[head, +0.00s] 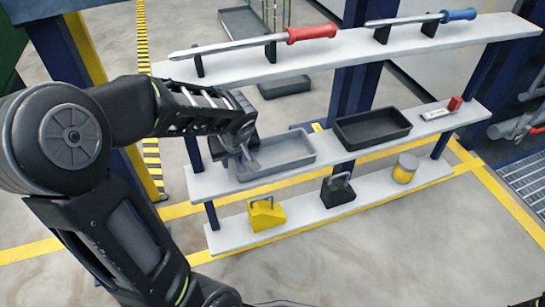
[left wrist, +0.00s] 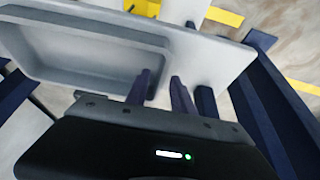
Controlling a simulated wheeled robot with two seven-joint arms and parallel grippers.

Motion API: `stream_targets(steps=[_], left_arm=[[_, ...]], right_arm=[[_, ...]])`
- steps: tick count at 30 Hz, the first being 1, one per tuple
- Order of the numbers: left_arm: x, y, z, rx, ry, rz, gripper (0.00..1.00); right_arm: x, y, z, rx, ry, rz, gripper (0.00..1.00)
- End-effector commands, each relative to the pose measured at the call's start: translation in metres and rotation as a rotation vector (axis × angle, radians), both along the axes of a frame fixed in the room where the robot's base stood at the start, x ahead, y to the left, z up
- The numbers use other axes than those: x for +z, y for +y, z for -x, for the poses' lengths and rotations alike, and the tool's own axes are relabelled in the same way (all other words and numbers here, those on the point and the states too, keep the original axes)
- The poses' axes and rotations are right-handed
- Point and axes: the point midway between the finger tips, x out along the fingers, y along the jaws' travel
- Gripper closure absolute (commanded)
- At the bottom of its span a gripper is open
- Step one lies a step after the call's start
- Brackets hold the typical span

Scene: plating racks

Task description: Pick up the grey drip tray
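The grey drip tray (head: 285,152) lies on the middle shelf (head: 215,183), left of a black tray. It is shallow and looks empty. My left gripper (head: 247,163) is at the tray's left end, pointing down. In the left wrist view the grey drip tray (left wrist: 85,62) fills the upper left. The fingers of my left gripper (left wrist: 162,84) are apart, one over the tray's end and one just beyond its end wall. I cannot tell whether they touch it. My right gripper is not in view.
A black tray (head: 372,128) and a small red-and-white item (head: 441,109) share the middle shelf. Red-handled (head: 312,33) and blue-handled (head: 458,15) tools rest on the top shelf. A yellow block (head: 266,214), a black block (head: 338,194) and a yellow-banded can (head: 405,168) stand below.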

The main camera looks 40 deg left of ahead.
Motion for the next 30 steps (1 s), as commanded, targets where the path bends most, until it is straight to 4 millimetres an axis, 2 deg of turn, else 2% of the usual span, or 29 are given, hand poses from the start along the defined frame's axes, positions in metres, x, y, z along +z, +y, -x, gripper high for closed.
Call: stream_targets(steps=[30], left_arm=[[-0.0051, 0.0, 0.0, 0.0, 0.0, 0.0, 0.71]], right_arm=[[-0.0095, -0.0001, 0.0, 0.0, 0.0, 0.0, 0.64]])
